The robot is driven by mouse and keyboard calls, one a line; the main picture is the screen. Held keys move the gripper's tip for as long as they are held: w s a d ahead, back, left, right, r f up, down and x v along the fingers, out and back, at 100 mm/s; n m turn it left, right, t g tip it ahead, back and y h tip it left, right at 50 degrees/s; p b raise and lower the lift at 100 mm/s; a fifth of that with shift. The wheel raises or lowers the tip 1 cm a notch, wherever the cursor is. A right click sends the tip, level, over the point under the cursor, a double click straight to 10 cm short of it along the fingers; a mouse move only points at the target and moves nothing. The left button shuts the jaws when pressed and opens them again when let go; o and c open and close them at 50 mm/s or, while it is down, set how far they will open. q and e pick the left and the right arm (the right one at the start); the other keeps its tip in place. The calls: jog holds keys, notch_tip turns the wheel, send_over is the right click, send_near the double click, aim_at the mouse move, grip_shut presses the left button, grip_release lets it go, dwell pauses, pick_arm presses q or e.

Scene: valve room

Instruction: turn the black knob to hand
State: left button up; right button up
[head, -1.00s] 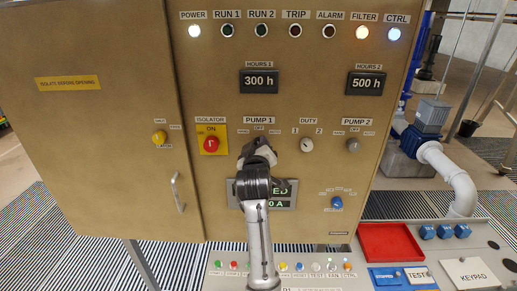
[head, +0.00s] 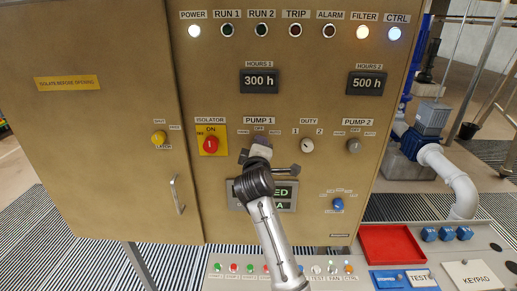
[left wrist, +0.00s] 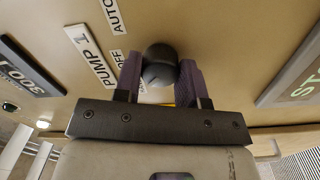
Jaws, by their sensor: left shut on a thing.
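The black knob (left wrist: 159,66) is the Pump 1 selector on the tan cabinet front. In the left wrist view it sits between the two dark fingers of my left gripper (left wrist: 160,82), which are shut on its sides. The labels OFF and AUTO show beside it; the HAND label is hidden there. In the head view my left gripper (head: 260,146) is at the Pump 1 selector and covers most of the knob. Which label the knob points to cannot be made out. My right gripper is not in view.
The red isolator switch (head: 210,145) is close on the left, and the duty knob (head: 307,145) on the right. The Pump 2 knob (head: 353,146) is farther right. My arm partly covers a display (head: 285,194) below. A desk with a red tray (head: 390,244) stands in front.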

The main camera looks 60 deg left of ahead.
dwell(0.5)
pick_arm(q)
jog(key=o, duration=0.9)
jog(key=shift+b+v, duration=1)
jog(key=shift+v, duration=2.8)
